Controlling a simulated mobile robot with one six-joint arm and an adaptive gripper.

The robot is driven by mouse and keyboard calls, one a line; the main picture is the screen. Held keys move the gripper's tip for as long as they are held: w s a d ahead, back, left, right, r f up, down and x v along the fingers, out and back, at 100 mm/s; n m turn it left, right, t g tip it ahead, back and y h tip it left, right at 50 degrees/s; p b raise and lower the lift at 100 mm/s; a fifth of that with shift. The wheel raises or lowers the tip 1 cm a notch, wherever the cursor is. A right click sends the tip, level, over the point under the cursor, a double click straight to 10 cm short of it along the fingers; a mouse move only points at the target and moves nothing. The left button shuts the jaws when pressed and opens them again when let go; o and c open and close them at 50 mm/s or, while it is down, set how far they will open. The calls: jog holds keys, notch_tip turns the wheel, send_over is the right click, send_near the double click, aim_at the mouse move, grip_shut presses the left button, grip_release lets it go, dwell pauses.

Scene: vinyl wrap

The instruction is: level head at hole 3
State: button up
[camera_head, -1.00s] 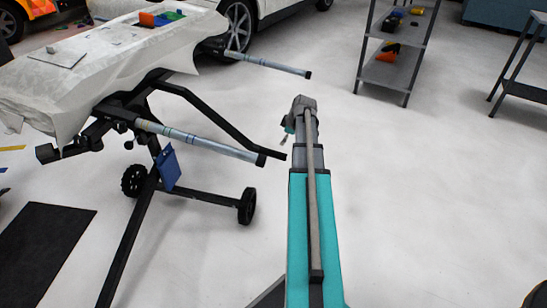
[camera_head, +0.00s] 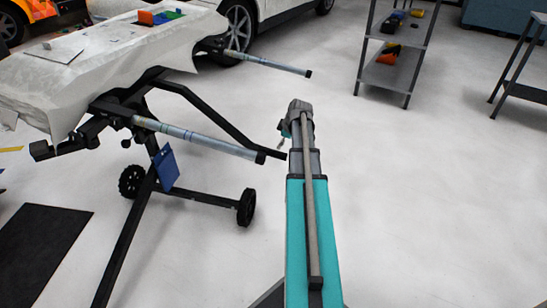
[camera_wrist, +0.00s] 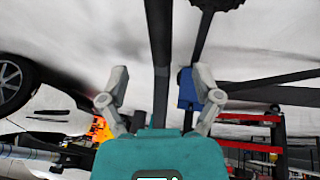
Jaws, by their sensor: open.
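A black wheeled stand (camera_head: 125,247) is at the left in the head view, with a padded grey bar (camera_head: 195,139) sticking out to the right and a second bar (camera_head: 265,62) behind it. A blue plate (camera_head: 166,166) hangs on it; a blue piece (camera_wrist: 186,88) also shows in the wrist view. My gripper (camera_wrist: 160,72) is open in the wrist view, with nothing seen gripped. A dark post (camera_wrist: 160,50) shows between its fingers, apparently beyond them. I cannot make out a numbered hole or a head in either view.
A white-draped panel (camera_head: 75,80) with small coloured items lies across the stand. A grey shelf (camera_head: 390,75) stands at the back right, a dark table (camera_head: 525,88) at the far right. A black mat (camera_head: 40,250) lies at lower left. The floor at right is clear.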

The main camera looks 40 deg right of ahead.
aim_at(275, 151)
jog(key=shift+b+x, duration=4.2)
jog(key=shift+x, duration=0.75)
grip_shut()
